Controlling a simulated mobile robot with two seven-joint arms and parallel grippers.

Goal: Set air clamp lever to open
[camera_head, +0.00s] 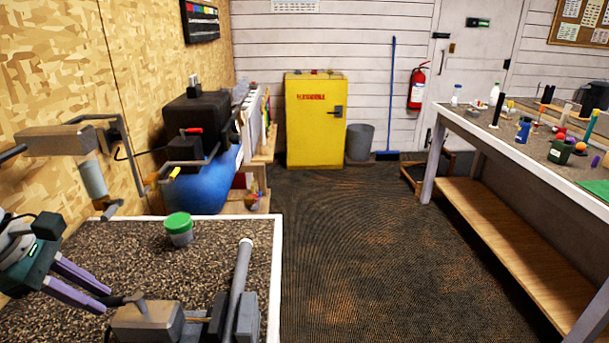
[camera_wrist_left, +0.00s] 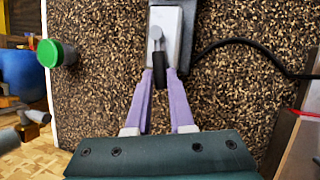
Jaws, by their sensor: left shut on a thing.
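The air clamp (camera_head: 148,322) is a grey-beige box at the front of the speckled bench. A small lever (camera_head: 130,299) stands on its top. My left gripper (camera_head: 108,298) reaches in from the left with its purple fingers at the lever. In the left wrist view, the fingertips (camera_wrist_left: 160,76) are closed around the dark lever handle (camera_wrist_left: 163,65), and the pale clamp body (camera_wrist_left: 166,20) lies just beyond. The fingers partly hide the handle. A grey tube (camera_head: 240,285) stands tilted beside the clamp's dark jaws (camera_head: 216,320). My right gripper is not in view.
A green-lidded cup (camera_head: 179,229) stands at the bench's back edge; it also shows in the left wrist view (camera_wrist_left: 55,53). A black cable (camera_wrist_left: 250,48) runs over the bench right of the clamp. The bench (camera_head: 140,250) is otherwise mostly bare between cup and clamp.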

